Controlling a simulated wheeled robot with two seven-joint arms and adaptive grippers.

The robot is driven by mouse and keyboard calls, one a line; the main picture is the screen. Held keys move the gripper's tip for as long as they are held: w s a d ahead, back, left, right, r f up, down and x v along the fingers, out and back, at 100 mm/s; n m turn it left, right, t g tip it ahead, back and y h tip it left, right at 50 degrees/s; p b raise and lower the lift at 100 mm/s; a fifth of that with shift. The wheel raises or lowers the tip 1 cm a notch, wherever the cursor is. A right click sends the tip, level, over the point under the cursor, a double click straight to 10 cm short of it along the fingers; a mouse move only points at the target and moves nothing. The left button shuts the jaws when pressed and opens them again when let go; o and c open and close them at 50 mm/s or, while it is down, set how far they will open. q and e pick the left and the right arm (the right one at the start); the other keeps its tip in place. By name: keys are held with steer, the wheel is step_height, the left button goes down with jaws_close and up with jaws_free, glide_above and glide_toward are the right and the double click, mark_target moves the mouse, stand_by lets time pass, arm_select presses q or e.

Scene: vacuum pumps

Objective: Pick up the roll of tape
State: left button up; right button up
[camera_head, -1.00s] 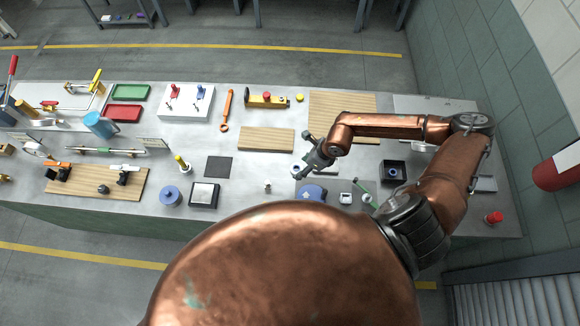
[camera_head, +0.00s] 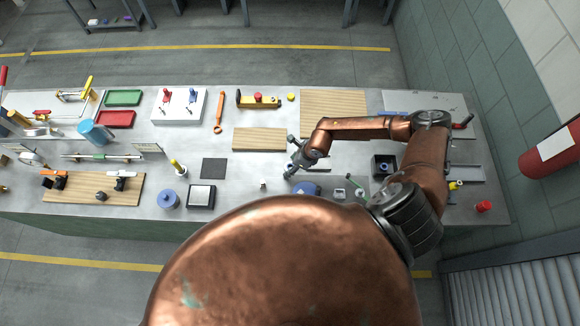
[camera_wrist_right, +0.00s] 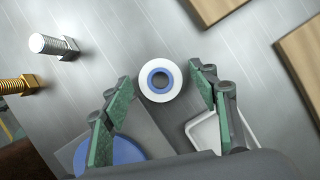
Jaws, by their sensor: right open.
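The roll of tape shows in the right wrist view as a white ring with a blue core (camera_wrist_right: 146,87), lying on the grey metal table (camera_wrist_right: 130,25). My right gripper (camera_wrist_right: 160,84) is open, with its green-padded fingers on either side of the roll in that picture; nothing is held. Whether the fingers are down at the roll's height I cannot tell. In the head view my right gripper (camera_head: 291,157) is over the table's middle, and I cannot make out the roll there. My left gripper is not in view.
A blue round part (camera_wrist_right: 115,150) and a white tray-like part (camera_wrist_right: 207,132) lie close by the fingers. A silver bolt (camera_wrist_right: 50,46) and a brass bolt (camera_wrist_right: 15,85) are at left. A wooden board (camera_head: 258,139) lies behind the gripper. A dark square mat (camera_head: 214,168) lies left of it.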

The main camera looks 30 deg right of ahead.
steer(key=shift+c, duration=0.5)
steer(key=c, duration=0.9)
steer(key=shift+c, duration=0.2)
steer(key=shift+r, duration=0.1)
